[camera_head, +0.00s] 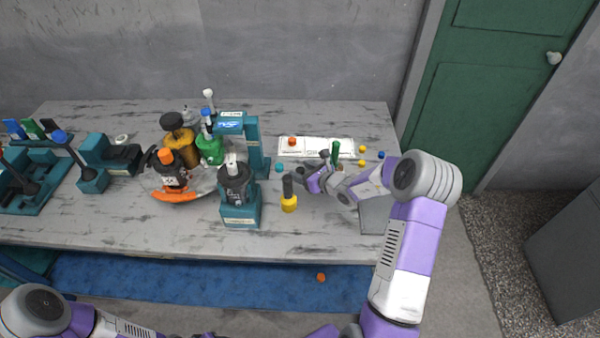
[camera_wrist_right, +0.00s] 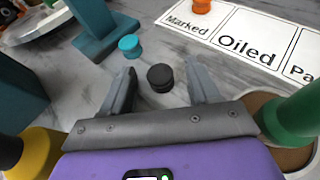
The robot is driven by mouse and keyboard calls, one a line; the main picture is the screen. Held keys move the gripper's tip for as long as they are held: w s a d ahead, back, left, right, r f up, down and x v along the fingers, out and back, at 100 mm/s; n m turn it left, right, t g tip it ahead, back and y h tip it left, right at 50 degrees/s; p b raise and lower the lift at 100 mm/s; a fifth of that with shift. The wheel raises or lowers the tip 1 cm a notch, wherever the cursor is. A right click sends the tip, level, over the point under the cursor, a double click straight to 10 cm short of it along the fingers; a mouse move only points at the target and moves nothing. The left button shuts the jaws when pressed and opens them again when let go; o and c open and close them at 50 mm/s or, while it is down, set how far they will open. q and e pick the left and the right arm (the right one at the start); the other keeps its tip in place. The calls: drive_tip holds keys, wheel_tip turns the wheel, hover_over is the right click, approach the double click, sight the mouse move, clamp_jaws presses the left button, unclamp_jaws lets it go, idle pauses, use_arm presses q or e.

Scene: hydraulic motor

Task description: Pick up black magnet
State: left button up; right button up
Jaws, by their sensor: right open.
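The black magnet (camera_wrist_right: 160,78) is a small round disc on the grey table, seen in the right wrist view. My right gripper (camera_head: 304,176) is open and low over the table. Its two fingers stand on either side of the magnet, with a gap visible on both sides. In the head view the magnet cannot be told apart from the dark fingers. My left arm shows at the lower left of the head view, but its gripper is out of view.
A teal magnet (camera_wrist_right: 130,46) lies just beyond the left finger. A label card (camera_wrist_right: 245,38) bears an orange magnet (camera_wrist_right: 202,5). A yellow-based tool (camera_head: 289,203) and a green-handled one (camera_head: 336,152) stand close to the gripper. A teal stand (camera_head: 240,214) is to the left.

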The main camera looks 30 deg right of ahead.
drive_tip(key=shift+c, duration=0.2)
drive_tip(key=c, duration=1.1)
